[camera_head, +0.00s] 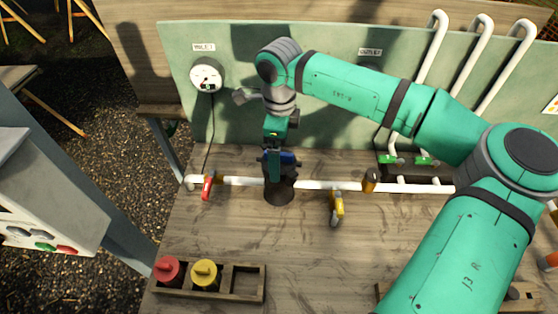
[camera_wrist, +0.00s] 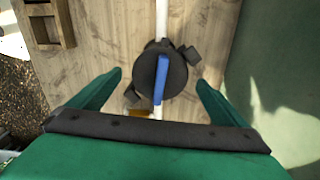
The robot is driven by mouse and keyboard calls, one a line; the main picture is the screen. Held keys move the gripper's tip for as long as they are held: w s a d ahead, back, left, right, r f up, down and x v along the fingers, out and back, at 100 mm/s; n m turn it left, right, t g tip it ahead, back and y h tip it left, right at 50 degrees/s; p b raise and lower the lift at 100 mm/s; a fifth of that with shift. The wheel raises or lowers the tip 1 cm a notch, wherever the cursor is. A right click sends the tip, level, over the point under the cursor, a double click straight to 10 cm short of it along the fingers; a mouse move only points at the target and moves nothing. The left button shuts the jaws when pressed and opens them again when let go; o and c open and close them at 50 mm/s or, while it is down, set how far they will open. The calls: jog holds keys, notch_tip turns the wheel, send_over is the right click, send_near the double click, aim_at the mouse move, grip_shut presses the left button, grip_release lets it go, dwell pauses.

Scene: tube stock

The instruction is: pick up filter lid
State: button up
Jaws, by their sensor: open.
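The filter lid (camera_wrist: 147,73) is a dark round cap with a blue bar across its top, seen from above in the wrist view. In the head view its blue part (camera_head: 289,157) shows behind my gripper, on top of the dark filter body (camera_head: 279,195) on the white pipe. My gripper (camera_wrist: 159,80) is open, with one finger on each side of the lid in the wrist view and visible gaps to it. In the head view my gripper (camera_head: 274,167) hides part of the lid.
A white pipe (camera_head: 320,184) runs across the wooden bench, with a red valve handle (camera_head: 208,187) and a yellow one (camera_head: 337,205). A wooden tray (camera_head: 228,297) at front left holds a red and a yellow piece; its right compartment is empty. A gauge (camera_head: 206,76) hangs on the green back panel.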

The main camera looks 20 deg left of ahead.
jog(key=shift+f, duration=0.55)
jog(key=c, duration=1.2)
jog(key=shift+r, duration=0.1)
jog(key=shift+r, duration=0.55)
notch_tip(320, 180, up, 2)
jog(key=shift+r, duration=0.1)
jog(key=s+d+r, duration=0.2)
jog(key=s+r, duration=0.2)
jog(key=s, duration=0.2)
jog(key=s+d+r, duration=0.3)
jog(key=s+r, duration=0.2)
jog(key=s, duration=0.2)
jog(key=shift+d+r, duration=0.25)
jog(key=shift+w+r, duration=0.1)
jog(key=shift+r, duration=0.05)
